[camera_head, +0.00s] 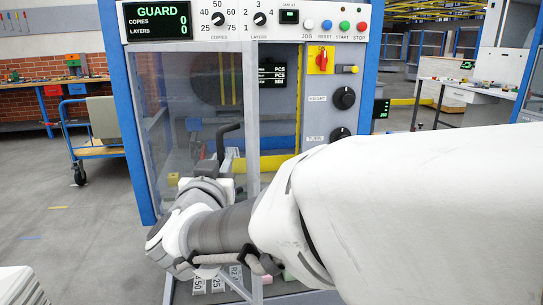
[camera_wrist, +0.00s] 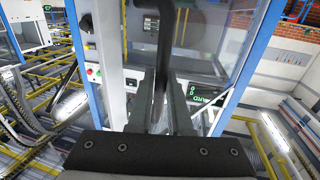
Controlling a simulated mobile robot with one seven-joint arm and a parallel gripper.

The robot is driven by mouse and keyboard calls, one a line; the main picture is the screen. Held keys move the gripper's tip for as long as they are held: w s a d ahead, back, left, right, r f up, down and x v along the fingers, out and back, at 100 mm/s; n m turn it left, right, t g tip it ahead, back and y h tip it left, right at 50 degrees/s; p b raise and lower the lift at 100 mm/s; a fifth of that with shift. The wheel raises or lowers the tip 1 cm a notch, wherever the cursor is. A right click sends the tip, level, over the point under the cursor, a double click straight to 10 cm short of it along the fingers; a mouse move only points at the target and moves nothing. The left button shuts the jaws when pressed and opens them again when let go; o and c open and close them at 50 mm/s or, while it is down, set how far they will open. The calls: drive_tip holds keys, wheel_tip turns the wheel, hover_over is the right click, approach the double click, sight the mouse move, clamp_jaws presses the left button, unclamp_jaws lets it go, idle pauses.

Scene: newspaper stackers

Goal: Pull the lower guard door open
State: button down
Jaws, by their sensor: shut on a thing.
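The guard door (camera_head: 180,110) is a clear panel in a grey frame on the front of the machine. Its right-hand upright (camera_head: 252,110) stands forward of the machine and its bottom rail slants toward me, so it appears partly open. A dark bar handle (camera_head: 230,128) is on the door; it also shows in the wrist view (camera_wrist: 166,35). My gripper (camera_head: 212,168) is at the handle's lower part. In the wrist view my gripper's fingers (camera_wrist: 163,98) are closed on either side of the handle. My arm hides the door's lower part.
The control panel (camera_head: 290,14) runs above the door, with its display reading GUARD. Knobs and a red-yellow switch (camera_head: 321,58) are right of the door. A blue cart (camera_head: 92,150) stands at left. Open floor (camera_head: 60,220) lies left of the machine.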

drive_tip(key=s+a, duration=0.5)
drive_tip(key=a, duration=0.1)
drive_tip(key=shift+a+r, duration=0.1)
idle(0.3)
drive_tip(key=c, duration=0.8)
unclamp_jaws()
drive_tip(key=shift+c, duration=0.2)
drive_tip(key=shift+r+p, duration=0.1)
drive_tip(key=shift+p, duration=0.25)
